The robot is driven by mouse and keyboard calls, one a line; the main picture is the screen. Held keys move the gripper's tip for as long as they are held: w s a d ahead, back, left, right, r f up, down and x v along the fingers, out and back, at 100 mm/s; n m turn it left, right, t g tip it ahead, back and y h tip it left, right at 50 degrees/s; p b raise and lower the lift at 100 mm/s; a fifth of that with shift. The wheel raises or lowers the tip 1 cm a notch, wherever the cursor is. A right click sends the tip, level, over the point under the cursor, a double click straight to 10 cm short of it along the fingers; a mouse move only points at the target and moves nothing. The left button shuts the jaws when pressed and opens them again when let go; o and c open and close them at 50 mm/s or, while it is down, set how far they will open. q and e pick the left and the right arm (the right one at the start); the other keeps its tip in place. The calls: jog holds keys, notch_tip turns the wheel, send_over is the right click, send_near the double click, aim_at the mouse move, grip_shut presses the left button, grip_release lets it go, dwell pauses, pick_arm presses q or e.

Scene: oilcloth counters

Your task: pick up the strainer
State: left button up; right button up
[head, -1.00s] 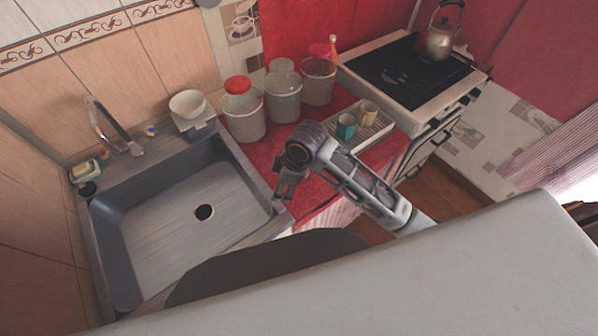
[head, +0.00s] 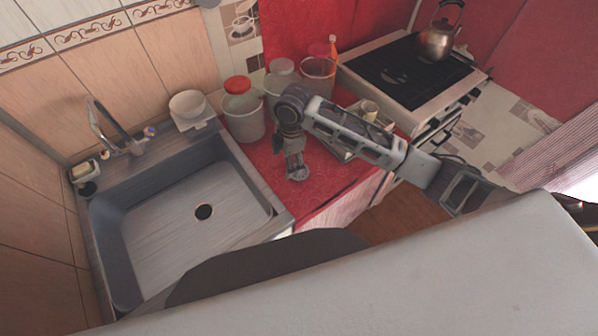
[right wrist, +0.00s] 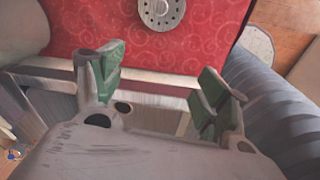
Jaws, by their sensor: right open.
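The strainer (right wrist: 161,12) is a small grey metal disc with holes. It lies on the red patterned counter (right wrist: 190,48), cut off by the top edge of the right wrist view. My right gripper (right wrist: 162,72) is open and empty, its green-padded fingers apart, and the strainer shows beyond the gap between them. In the head view my right gripper (head: 295,165) hangs over the red counter, right of the sink; I cannot tell the strainer from the gripper there. My left gripper is not in view.
The sink (head: 165,262) lies left of my right gripper. Jars, including a red-lidded one (head: 245,118), stand behind it. A tray (head: 345,155) with cups, partly hidden by my arm, is to the right. The stove (head: 400,95) with a kettle (head: 437,42) is farther right.

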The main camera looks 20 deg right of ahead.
jog(key=w+d+r+n+h, duration=0.1)
jog(key=w+d+r, duration=0.1)
jog(key=w+d, duration=0.1)
jog(key=shift+w+d+g, duration=0.2)
jog(key=shift+d+g, duration=0.1)
jog(key=shift+d, duration=0.45)
notch_tip(320, 180, down, 8)
jog(key=shift+f, duration=0.25)
dwell(0.3)
jog(key=shift+f, duration=0.1)
jog(key=shift+d+f+p, duration=0.15)
jog(key=shift+f+p, duration=0.3)
jog(key=shift+f, duration=2.1)
jog(key=shift+c, duration=0.3)
jog(key=c, duration=0.5)
